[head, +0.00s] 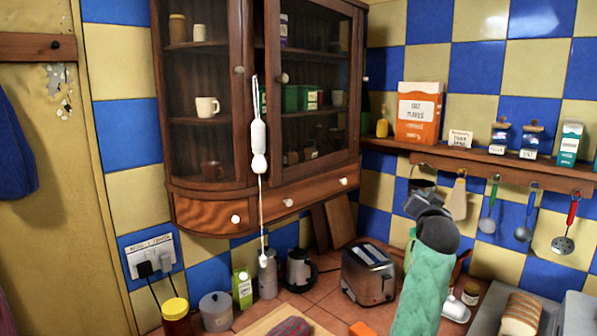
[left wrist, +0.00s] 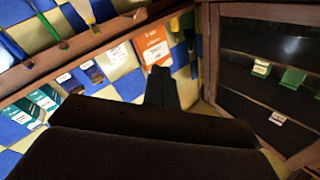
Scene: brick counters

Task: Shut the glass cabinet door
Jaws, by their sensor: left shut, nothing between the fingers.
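The wooden cabinet (head: 215,190) hangs on the wall in the head view, with a curved glazed section at left. Its larger glass door (head: 356,110) is at right. A dark gap with a green item in it shows along this door's left edge, so it seems ajar; how far is unclear. Glass and a wooden frame also show at right in the left wrist view (left wrist: 262,12). My left gripper (head: 424,203), above a green sleeve, is shut and empty. It is right of and below the door, apart from it. Its dark finger shows in the wrist view (left wrist: 160,88). My right gripper is out of view.
A white pull cord (head: 258,135) hangs before the cabinet. A wall shelf (head: 480,165) at right holds an oat flakes box (head: 418,113) and jars, with utensils hanging below. A toaster (head: 368,274), kettle (head: 300,270) and bottles stand on the counter below.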

